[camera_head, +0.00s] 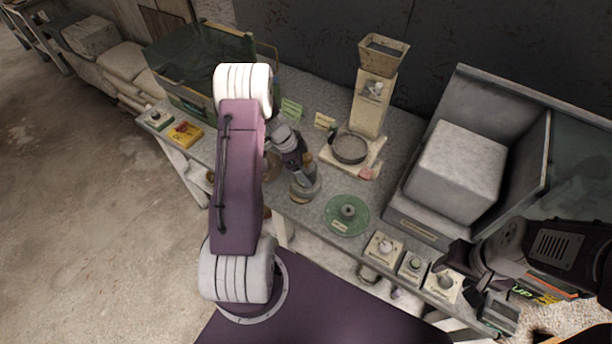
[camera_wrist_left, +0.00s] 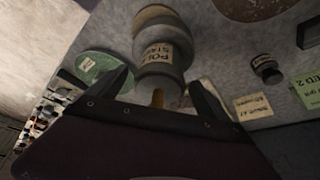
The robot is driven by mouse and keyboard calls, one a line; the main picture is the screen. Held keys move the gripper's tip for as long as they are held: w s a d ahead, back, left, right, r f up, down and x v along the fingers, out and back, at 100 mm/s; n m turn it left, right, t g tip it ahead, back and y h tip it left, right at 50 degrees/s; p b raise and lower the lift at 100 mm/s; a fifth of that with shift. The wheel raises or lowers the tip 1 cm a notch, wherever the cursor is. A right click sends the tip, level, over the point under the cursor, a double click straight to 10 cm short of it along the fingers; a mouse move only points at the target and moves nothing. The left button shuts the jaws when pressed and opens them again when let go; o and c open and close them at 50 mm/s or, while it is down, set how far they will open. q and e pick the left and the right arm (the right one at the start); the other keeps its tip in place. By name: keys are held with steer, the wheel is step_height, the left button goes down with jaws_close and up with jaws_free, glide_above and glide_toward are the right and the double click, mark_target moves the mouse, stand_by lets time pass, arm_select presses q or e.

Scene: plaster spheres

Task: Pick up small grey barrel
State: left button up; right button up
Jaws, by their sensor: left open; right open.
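A grey, rounded, barrel-like object (camera_head: 304,190) with a paper label stands near the table's front edge, left of the green disc. It also shows large in the left wrist view (camera_wrist_left: 158,52). My left gripper (camera_wrist_left: 163,84) is open, with one finger on each side of the object's near end; I cannot tell whether they touch it. In the head view my left gripper (camera_head: 297,165) is partly hidden by the arm and close to the object. My right gripper (camera_head: 466,284) is open and empty at the front right, close to a small card with a grey knob-like piece (camera_head: 445,282).
A green disc (camera_head: 347,228) and more small labelled cards (camera_head: 380,257) lie along the front edge. A sieve dish (camera_head: 349,148) and a hopper stand (camera_head: 371,102) are behind. A big grey block (camera_head: 458,170) fills the right. A green crate (camera_head: 200,60) stands back left.

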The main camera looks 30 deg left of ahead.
arm_select(q)
steer(key=shift+w+d+f, duration=0.25)
steer(key=shift+d+f, duration=0.05)
steer(key=shift+f, duration=0.2)
jaws_close()
steer(key=shift+r, duration=0.1)
